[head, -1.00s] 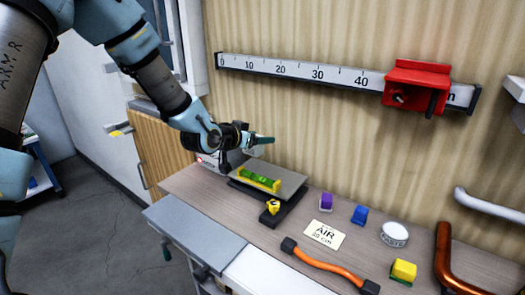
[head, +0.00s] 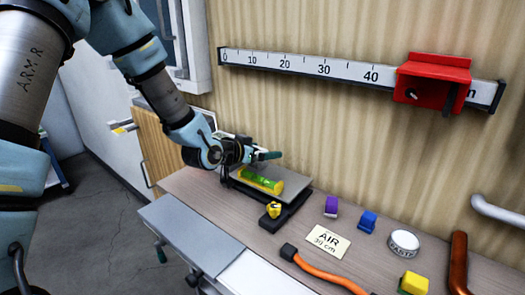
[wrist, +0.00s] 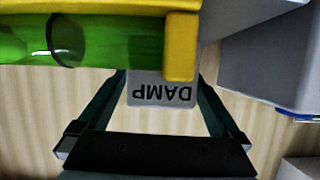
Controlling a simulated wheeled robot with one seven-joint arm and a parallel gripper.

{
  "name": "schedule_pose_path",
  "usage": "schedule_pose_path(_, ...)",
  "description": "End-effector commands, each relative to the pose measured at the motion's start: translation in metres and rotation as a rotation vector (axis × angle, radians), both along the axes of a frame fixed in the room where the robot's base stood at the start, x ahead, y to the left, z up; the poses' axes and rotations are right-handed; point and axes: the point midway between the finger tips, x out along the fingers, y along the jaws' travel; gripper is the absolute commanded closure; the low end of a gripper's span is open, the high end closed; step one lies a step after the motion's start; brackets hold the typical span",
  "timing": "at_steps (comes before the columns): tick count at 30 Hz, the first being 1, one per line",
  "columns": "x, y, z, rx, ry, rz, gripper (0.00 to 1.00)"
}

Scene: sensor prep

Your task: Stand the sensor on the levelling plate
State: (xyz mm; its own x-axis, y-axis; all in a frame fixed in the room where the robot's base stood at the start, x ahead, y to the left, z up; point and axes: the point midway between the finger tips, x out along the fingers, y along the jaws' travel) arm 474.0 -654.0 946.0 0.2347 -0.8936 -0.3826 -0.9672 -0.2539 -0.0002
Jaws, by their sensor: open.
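The levelling plate looks to be the grey plate (head: 293,186) on a dark base, at the back of the bench. A green and yellow bubble level (head: 260,180) lies on it, and it fills the top left of the wrist view (wrist: 100,45). A yellow knob (head: 273,210) sits at the front of the base. My gripper (head: 270,155) is open just above the level. In the wrist view a grey piece marked DAMP (wrist: 160,92) shows between its fingers. I cannot tell whether it is the sensor or touches them. The head view does not show it clearly.
A purple block (head: 331,206), a blue block (head: 367,222), a white round piece (head: 403,243) and a yellow-green block (head: 413,284) stand to the right. A red slider (head: 433,80) rides the wall ruler.

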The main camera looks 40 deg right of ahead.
Motion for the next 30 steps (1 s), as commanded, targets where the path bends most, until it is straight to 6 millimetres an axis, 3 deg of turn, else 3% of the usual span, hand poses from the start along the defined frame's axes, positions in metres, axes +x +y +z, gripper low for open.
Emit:
schedule_pose_path(10, -0.001, 0.008, 0.004, 0.000, 0.000, 0.001, 0.01)
schedule_pose_path(24, -0.022, 0.088, 0.038, 0.000, -0.002, 0.002, 0.01)
schedule_pose_path(30, -0.027, 0.105, 0.046, 0.000, -0.001, 0.001, 0.01)
